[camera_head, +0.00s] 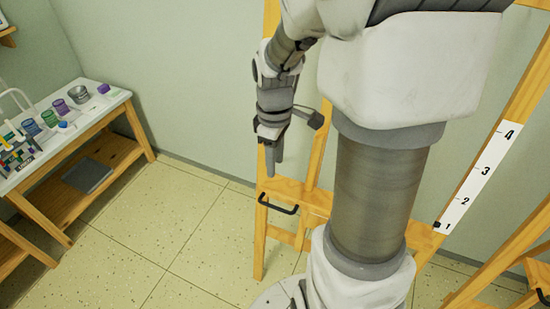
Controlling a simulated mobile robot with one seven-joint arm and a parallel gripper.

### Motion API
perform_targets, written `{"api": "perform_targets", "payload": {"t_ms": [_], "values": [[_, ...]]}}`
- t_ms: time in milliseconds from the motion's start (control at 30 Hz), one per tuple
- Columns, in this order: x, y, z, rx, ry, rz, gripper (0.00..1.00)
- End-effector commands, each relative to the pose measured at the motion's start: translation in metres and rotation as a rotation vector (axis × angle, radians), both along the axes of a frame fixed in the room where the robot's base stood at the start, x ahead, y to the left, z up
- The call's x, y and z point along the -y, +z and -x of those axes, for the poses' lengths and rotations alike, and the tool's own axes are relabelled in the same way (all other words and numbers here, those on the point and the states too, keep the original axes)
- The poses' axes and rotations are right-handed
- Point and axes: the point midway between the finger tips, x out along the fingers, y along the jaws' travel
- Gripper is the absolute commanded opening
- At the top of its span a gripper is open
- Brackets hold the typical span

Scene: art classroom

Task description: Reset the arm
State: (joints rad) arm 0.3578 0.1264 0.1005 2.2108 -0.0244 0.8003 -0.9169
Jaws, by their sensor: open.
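My gripper (277,162) hangs down at the end of my arm, left of my column and in front of a wooden easel (260,232). Its fingers point to the floor and nothing shows between them. The arm is folded close to my column, with its upper links at the top of the view. The gripper appears apart from the easel, but the exact gap cannot be told.
A wooden table (118,97) with cups, a metal bowl (78,94) and art supplies stands at the left. A numbered white strip (478,178) is on the easel frame at the right. Tiled floor (190,235) is clear between table and easel.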

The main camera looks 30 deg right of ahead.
Motion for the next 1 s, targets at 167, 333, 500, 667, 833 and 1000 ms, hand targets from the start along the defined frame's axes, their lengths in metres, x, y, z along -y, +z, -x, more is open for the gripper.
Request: {"api": "perform_targets", "payload": {"t_ms": [167, 333, 500, 667, 833, 1000], "values": [[0.0, 0.0, 0.0, 0.0, 0.0, 0.0, 0.44], [-0.002, 0.008, 0.001, 0.01, -0.011, 0.005, 0.44], [-0.017, 0.052, 0.008, 0.078, -0.086, 0.024, 0.44], [-0.037, 0.108, 0.025, 0.174, -0.211, 0.028, 0.44], [-0.057, 0.159, 0.048, 0.279, -0.346, 0.001, 0.44], [-0.075, 0.201, 0.074, 0.374, -0.481, -0.057, 0.44]]}}
